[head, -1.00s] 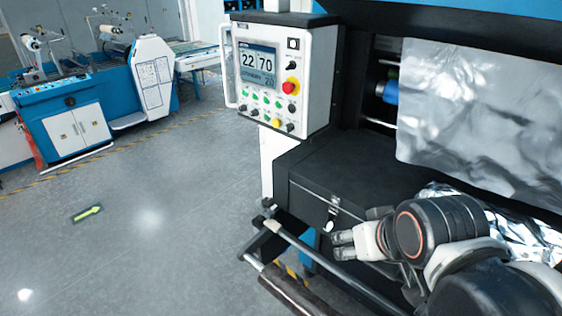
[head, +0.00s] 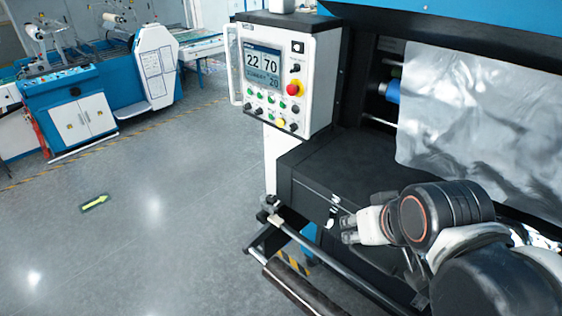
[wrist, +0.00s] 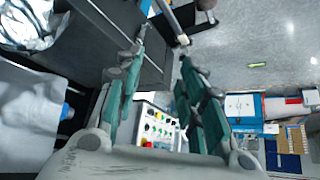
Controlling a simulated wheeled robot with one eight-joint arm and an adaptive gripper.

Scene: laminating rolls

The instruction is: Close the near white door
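A pair of small white doors (head: 83,118) is on the front of the blue machine at the far left in the head view. They look flush with the machine, with dark handles at the middle. No door clearly standing open shows, and I cannot tell which one is the near white door. My gripper (head: 346,230) is beside the black machine's front, well to the right of those doors across the floor. In the wrist view my gripper (wrist: 162,50) has its two teal-padded fingers apart with nothing between them.
The black machine (head: 330,165) with a white control panel (head: 285,75) stands close on the right. Its metal bar (head: 315,252) and dark roller (head: 293,288) stick out low in front. Silver film (head: 480,110) hangs above my arm. Grey floor (head: 170,190) lies open at left.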

